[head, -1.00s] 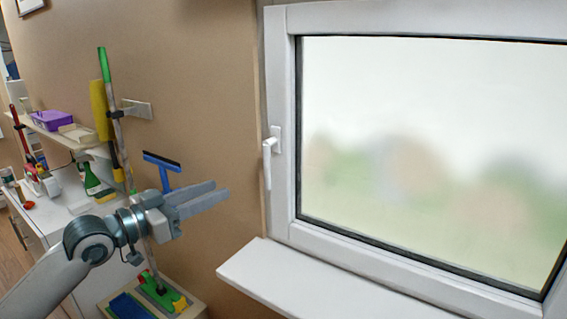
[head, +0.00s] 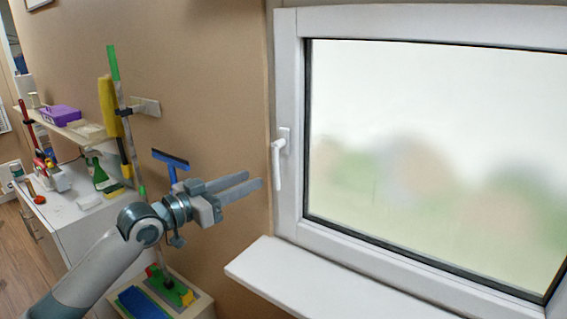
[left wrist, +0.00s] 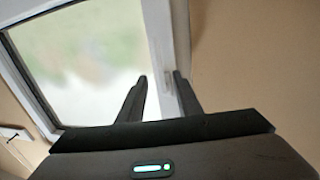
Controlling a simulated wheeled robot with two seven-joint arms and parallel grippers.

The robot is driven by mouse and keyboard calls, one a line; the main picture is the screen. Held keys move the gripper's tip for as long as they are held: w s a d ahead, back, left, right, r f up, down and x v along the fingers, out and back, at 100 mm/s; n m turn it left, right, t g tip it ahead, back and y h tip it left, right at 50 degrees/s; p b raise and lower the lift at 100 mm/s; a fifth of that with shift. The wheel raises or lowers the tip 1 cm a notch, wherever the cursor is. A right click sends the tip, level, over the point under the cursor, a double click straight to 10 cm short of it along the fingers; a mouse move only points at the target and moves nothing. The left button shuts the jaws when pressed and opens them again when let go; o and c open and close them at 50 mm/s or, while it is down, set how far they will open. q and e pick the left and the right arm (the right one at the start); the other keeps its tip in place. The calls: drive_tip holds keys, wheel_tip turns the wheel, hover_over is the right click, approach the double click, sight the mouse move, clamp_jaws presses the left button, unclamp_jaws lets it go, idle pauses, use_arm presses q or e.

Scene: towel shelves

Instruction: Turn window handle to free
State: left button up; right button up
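The white window handle (head: 278,163) sits on the left side of the white window frame (head: 288,205), with its grip pointing down. The window (head: 430,150) looks closed. My left gripper (head: 253,181) is left of the handle and at about the height of its lower end, apart from it in the head view. Its two fingers are parted and empty. In the left wrist view, the open fingers (left wrist: 160,77) point at the window frame's edge, with a faint pale shape between the tips that may be the handle. My right gripper is not in view.
A white sill (head: 310,285) juts out below the window. A blue squeegee (head: 171,163) shows on the wall behind my left gripper. A white cabinet (head: 75,215) and a shelf with a purple box (head: 60,115) stand at the left. A crate (head: 195,303) stands low.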

sight(275, 170)
use_arm(q)
drive_tip(key=p+x, duration=0.3)
drive_tip(key=x, duration=0.6)
drive_tip(key=shift+d, duration=0.25)
drive_tip(key=shift+w+d, duration=0.25)
drive_tip(key=shift+w, duration=0.15)
drive_tip(key=shift+c, duration=0.6)
clamp_jaws()
